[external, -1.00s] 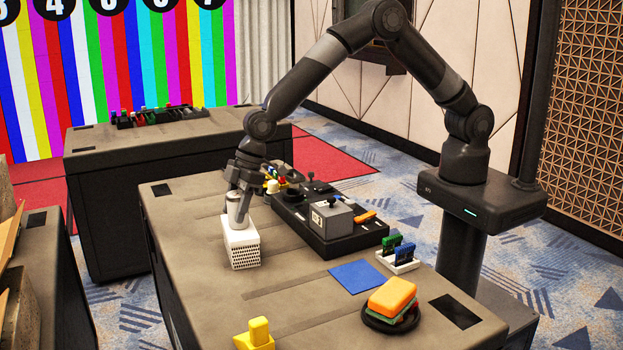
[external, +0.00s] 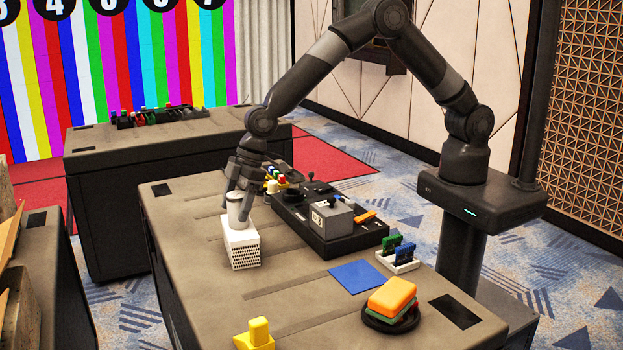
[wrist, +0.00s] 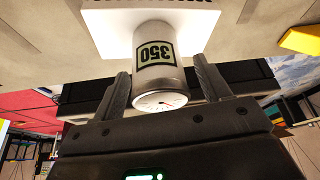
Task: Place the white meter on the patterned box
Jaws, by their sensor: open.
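The white meter (external: 237,212), a pale cylinder with a 350 label and a dial on its end, stands on the patterned box (external: 241,250). The box is white with dark perforated sides and stands on the grey table. In the wrist view the meter (wrist: 156,65) touches the white top of the box (wrist: 105,28). My gripper (external: 238,194) is open above the box. Its two fingers are on either side of the meter's dial end, with a visible gap on each side in the wrist view.
A black control panel with a grey block (external: 331,217) is to the right of the box. A blue square (external: 357,277), a rack of green and blue pieces (external: 398,258), an orange sponge stack (external: 393,297) and a yellow piece (external: 257,333) are nearer the front. The table left of the box is clear.

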